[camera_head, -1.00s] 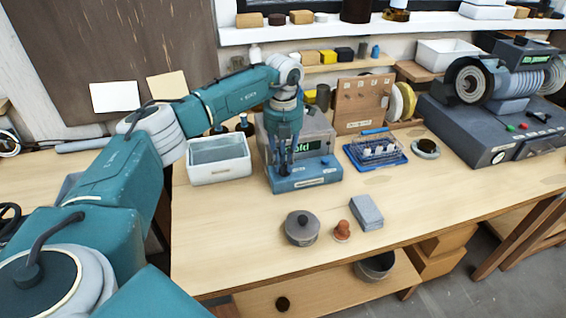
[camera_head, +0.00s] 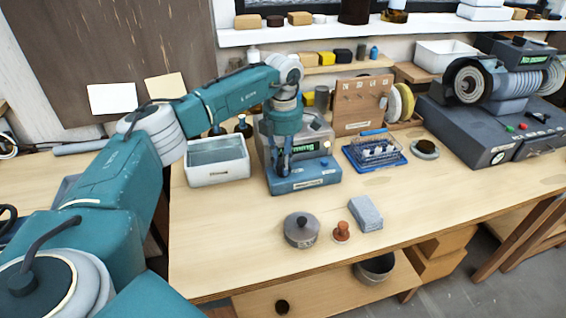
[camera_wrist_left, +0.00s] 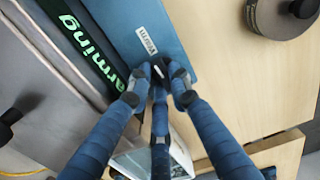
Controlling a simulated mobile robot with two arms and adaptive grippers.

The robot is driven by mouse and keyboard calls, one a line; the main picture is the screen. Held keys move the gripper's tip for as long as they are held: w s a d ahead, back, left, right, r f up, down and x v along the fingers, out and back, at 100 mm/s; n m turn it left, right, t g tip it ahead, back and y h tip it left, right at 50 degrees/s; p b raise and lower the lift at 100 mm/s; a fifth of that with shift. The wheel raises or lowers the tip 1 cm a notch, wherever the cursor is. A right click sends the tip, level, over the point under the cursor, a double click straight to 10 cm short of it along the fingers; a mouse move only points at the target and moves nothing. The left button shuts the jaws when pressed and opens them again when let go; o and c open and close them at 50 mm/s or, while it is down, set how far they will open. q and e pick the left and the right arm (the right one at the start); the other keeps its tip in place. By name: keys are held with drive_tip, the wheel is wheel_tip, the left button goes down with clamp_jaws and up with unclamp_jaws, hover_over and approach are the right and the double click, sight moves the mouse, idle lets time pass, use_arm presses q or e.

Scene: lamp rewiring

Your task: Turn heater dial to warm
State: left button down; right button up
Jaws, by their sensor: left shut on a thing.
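The heater is a grey box with a blue front base (camera_head: 306,180) on the table, below and beyond my left gripper (camera_head: 283,168). Its green display shows letters ending in "arming" in the left wrist view (camera_wrist_left: 88,38). A white label on the blue base there reads "Warm" (camera_wrist_left: 146,40). My left gripper's blue fingers are shut on the small dark dial (camera_wrist_left: 159,71) just beside that label. The fingers hide most of the dial. My right gripper is not in view.
A white bin (camera_head: 217,160) stands left of the heater and a blue rack (camera_head: 374,152) right of it. A round lidded pot (camera_head: 301,231), an orange-brown knob (camera_head: 341,231) and a grey block (camera_head: 366,213) lie in front. The front left table is clear.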

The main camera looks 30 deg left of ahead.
use_arm(q)
drive_tip(key=shift+w+r+m, duration=0.1)
drive_tip(key=shift+r+m, duration=0.1)
drive_tip(key=shift+m, duration=0.1)
idle(0.4)
drive_tip(key=c, duration=1.8)
unclamp_jaws()
drive_tip(key=shift+c, duration=0.2)
wheel_tip(320, 180, up, 12)
